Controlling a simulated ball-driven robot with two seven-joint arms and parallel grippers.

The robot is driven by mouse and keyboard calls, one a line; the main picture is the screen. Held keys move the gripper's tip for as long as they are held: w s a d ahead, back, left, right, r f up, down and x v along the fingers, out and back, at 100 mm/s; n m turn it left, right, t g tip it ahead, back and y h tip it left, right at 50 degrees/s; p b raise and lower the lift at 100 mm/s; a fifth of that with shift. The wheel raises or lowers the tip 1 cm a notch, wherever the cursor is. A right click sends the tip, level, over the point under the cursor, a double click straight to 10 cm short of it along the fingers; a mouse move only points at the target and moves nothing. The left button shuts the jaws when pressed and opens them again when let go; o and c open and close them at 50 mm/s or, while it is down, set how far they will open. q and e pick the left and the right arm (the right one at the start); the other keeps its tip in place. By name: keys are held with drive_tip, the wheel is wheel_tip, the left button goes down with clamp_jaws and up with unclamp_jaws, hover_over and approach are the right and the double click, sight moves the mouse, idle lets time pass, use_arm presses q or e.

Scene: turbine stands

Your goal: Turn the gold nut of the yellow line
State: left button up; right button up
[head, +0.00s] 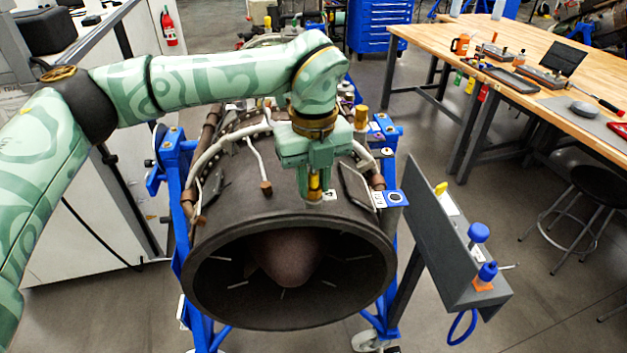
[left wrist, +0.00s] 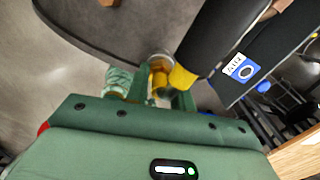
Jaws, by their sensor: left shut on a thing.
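My left gripper (head: 314,190) reaches down from above onto the top front of the dark turbine casing (head: 225,215). Its fingers are shut on the gold nut (head: 315,184), which shows as a small gold piece between them. In the left wrist view the gold nut (left wrist: 159,76) sits between the green fingertips, beside a yellow piece (left wrist: 183,78) at the end of a thick black tube (left wrist: 222,38). The fingers hide part of the nut. My right gripper is in neither view.
A blue stand (head: 176,262) carries the turbine. A grey angled shelf (head: 436,222) with blue-capped items (head: 478,233) stands at right. Another gold cylinder (head: 361,118) stands behind my gripper. A wooden workbench (head: 520,45) and stool (head: 592,182) are farther right, with open floor between.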

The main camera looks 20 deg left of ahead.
use_arm(q)
drive_tip(key=o, duration=1)
drive_tip(key=shift+r, duration=0.1)
wheel_tip(320, 180, up, 16)
